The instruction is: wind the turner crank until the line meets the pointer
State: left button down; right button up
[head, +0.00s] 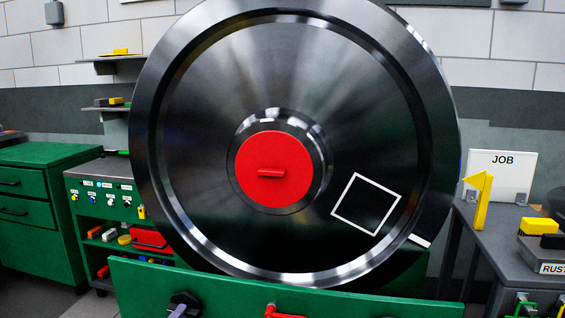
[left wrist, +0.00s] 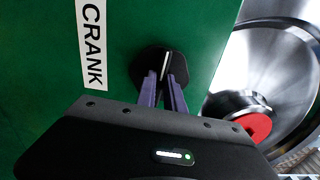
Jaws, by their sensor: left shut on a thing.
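The big dark steel wheel (head: 210,130) stands upright in the green turner (head: 220,288). A short white line (head: 420,241) shows on its rim at the lower right. The yellow pointer (head: 481,200) stands on the right bench, above and to the right of the line, apart from it. The black crank (head: 184,299) is low on the turner's front. My left gripper (left wrist: 167,84) is shut on the crank (left wrist: 146,66), beside the CRANK label (left wrist: 92,45). In the head view only the gripper's tip (head: 178,311) shows at the bottom edge. My right gripper is not in view.
A red hub cap (head: 273,170) sits at the wheel's centre, and a white square outline (head: 366,204) marks its face. A red handle (head: 281,312) is right of the crank. A JOB sign (head: 502,172) stands on the right bench. Green cabinets (head: 40,215) stand at the left.

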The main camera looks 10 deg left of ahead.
pick_arm(q)
jog(key=m, duration=0.4)
jog(key=shift+b, duration=0.35)
jog(key=shift+m+b, duration=0.75)
jog(key=shift+m, duration=1.55)
jog(key=shift+f, duration=0.1)
jog(key=m+b, duration=0.2)
jog(key=m, duration=0.2)
jog(key=shift+m, duration=0.3)
